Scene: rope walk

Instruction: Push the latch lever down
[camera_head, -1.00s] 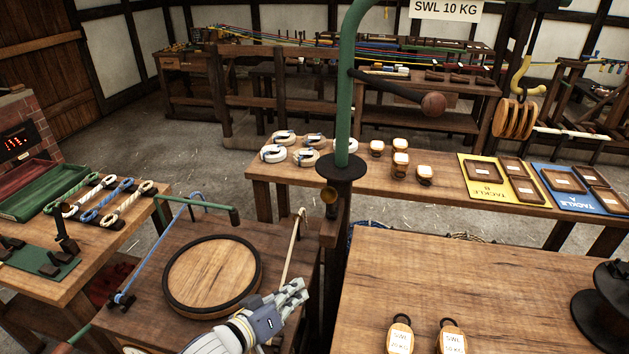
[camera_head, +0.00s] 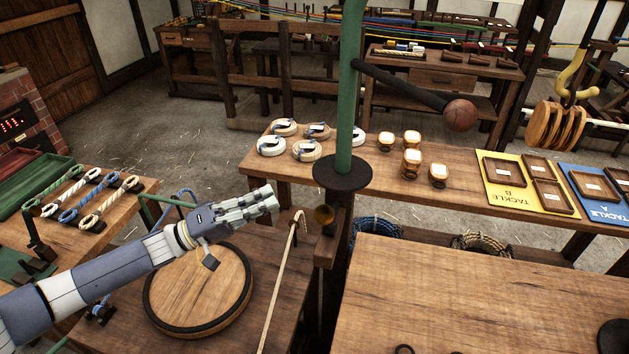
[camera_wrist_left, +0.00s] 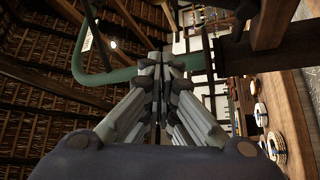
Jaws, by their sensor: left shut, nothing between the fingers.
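A dark lever with a round brown knob (camera_head: 460,115) sticks out to the right from the green post (camera_head: 351,90), sloping down. I cannot tell for sure which is the latch lever. My left gripper (camera_head: 272,199) is shut and empty, pointing right above the round wooden board, left of the post and apart from both knobs. The left wrist view shows its closed fingers (camera_wrist_left: 160,62), with the green curved tube (camera_wrist_left: 78,60) beyond. My right gripper is not in view.
A round wooden board (camera_head: 200,295) lies on the bench under my left arm, with a rope-topped stick (camera_head: 282,285) to its right. The front right bench (camera_head: 460,300) is mostly bare.

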